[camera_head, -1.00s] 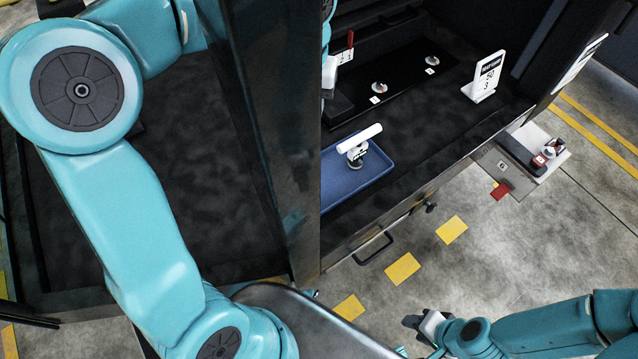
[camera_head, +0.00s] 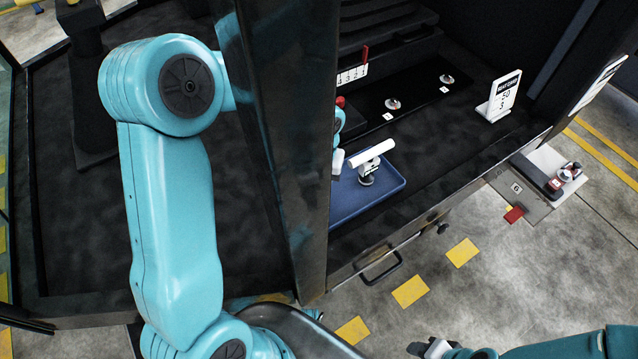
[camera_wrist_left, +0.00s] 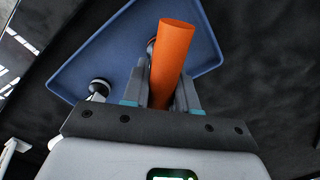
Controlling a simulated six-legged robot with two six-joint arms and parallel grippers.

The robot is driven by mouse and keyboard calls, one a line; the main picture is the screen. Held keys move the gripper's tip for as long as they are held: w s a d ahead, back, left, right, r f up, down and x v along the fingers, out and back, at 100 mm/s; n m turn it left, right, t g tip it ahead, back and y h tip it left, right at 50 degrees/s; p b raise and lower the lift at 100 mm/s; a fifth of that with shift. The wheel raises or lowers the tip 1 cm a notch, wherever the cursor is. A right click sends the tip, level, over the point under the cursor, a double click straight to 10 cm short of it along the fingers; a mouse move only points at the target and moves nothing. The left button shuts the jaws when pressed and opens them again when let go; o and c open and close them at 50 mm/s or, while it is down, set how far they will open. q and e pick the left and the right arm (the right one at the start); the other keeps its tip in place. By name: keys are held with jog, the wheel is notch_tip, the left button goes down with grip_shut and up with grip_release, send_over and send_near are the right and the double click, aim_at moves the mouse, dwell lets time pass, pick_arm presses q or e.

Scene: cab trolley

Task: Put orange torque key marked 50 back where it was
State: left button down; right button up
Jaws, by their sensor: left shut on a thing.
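The orange torque key (camera_wrist_left: 173,55) is in my left gripper (camera_wrist_left: 160,95), which is shut on it in the left wrist view. Its round orange end points towards the camera; I cannot read its mark. In the head view the dark post hides most of my left wrist and the key. A blue tray (camera_head: 385,198) shows beyond the post, and its rim also shows behind the key in the wrist view (camera_wrist_left: 72,62). A white-handled key (camera_head: 372,158) stands in the tray. My right gripper (camera_head: 430,349) is at the bottom edge, too small to judge.
A black strip (camera_head: 418,101) behind the tray bears two silver pieces (camera_head: 393,104) with small labels. A white card stand (camera_head: 500,97) is at the right. A numbered holder (camera_head: 352,75) stands behind the tray. The dark post (camera_head: 285,130) stands beside my left arm.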

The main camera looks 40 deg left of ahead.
pick_arm(q)
jog(key=shift+f, duration=0.25)
jog(key=shift+r, duration=0.1)
jog(key=shift+f, duration=0.25)
jog(key=c, duration=0.9)
grip_release()
jog(key=shift+r, duration=0.1)
